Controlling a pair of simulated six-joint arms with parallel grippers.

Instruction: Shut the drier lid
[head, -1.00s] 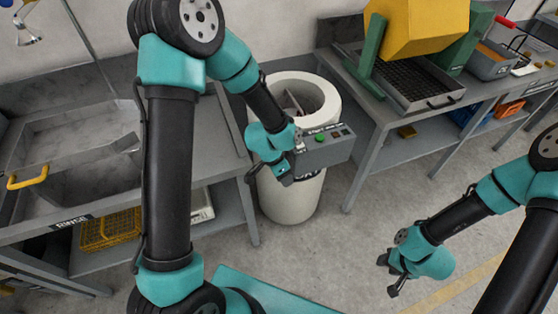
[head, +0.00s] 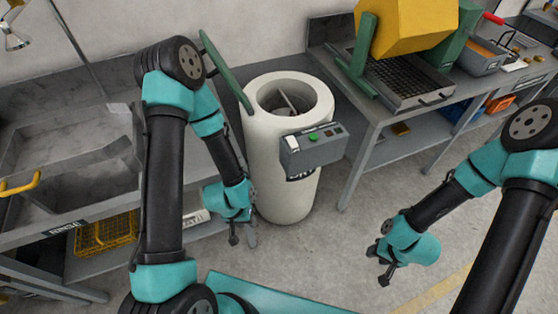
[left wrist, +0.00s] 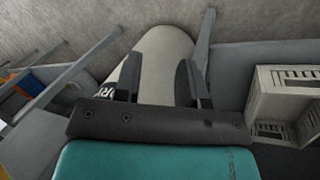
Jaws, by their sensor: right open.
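The drier (head: 262,125) is a white upright cylinder with an open round mouth. Its green lid (head: 225,68) stands raised at the back left, seen nearly edge-on. A grey control box (head: 313,148) with a green button is on the drier's front. My left gripper (head: 238,228) is low at the drier's left side, below the rim and well below the lid. In the left wrist view its fingers (left wrist: 160,82) are apart with nothing between them, and the white drier body (left wrist: 158,48) shows beyond. My right gripper (head: 384,268) is open and empty over the floor at right.
A grey rinse bench (head: 65,233) with a yellow crate (head: 107,232) on its lower shelf stands left of the drier. Another bench (head: 370,108) with a yellow tumbler (head: 405,25) stands close at right. The floor (head: 320,235) in front of the drier is clear.

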